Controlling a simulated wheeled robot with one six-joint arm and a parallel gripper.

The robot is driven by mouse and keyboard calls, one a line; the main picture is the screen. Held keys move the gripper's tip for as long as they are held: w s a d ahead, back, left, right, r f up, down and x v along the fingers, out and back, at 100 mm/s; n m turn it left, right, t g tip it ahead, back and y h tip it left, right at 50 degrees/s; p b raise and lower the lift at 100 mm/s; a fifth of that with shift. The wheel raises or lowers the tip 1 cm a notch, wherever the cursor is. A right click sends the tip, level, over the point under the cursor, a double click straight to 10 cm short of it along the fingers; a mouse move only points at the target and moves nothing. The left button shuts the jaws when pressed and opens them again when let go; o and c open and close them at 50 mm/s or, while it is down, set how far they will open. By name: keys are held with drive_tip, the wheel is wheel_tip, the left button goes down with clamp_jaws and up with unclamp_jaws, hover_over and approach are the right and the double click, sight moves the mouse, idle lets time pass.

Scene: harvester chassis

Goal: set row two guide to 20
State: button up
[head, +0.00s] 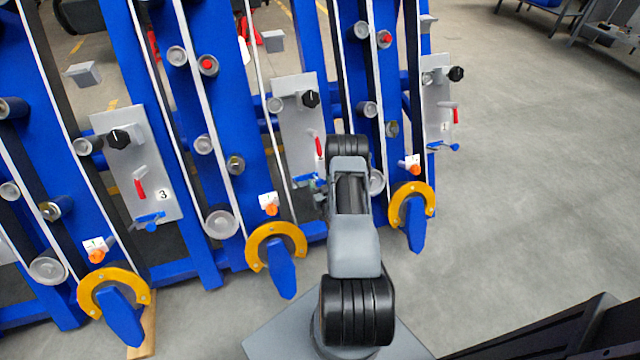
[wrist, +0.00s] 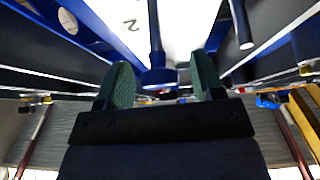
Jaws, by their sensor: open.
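In the wrist view a pale plate (wrist: 185,20) bears an inverted number 2. A blue handle (wrist: 156,45) with a thicker end stands in front of it. My gripper (wrist: 160,72) is open, its green-padded fingers one on each side of the blue handle, with a gap visible to both sides. In the head view the middle plate (head: 298,108) carries a black knob (head: 311,99), a red lever (head: 319,146) and a blue handle (head: 305,180). My arm covers part of that plate and hides the gripper. I cannot read any guide scale or the value 20.
Left of it stands the plate marked 3 (head: 133,165), with its own blue handle (head: 150,220). A third plate (head: 436,100) is at the right. Blue row frames, rollers and yellow guards (head: 276,238) surround my arm. Open floor (head: 530,190) lies to the right.

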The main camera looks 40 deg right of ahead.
drive_tip(key=p+v, duration=0.1)
drive_tip(key=v, duration=1.2)
drive_tip(key=shift+s+p, duration=0.3)
drive_tip(key=shift+p, duration=0.1)
drive_tip(key=shift+a, duration=0.1)
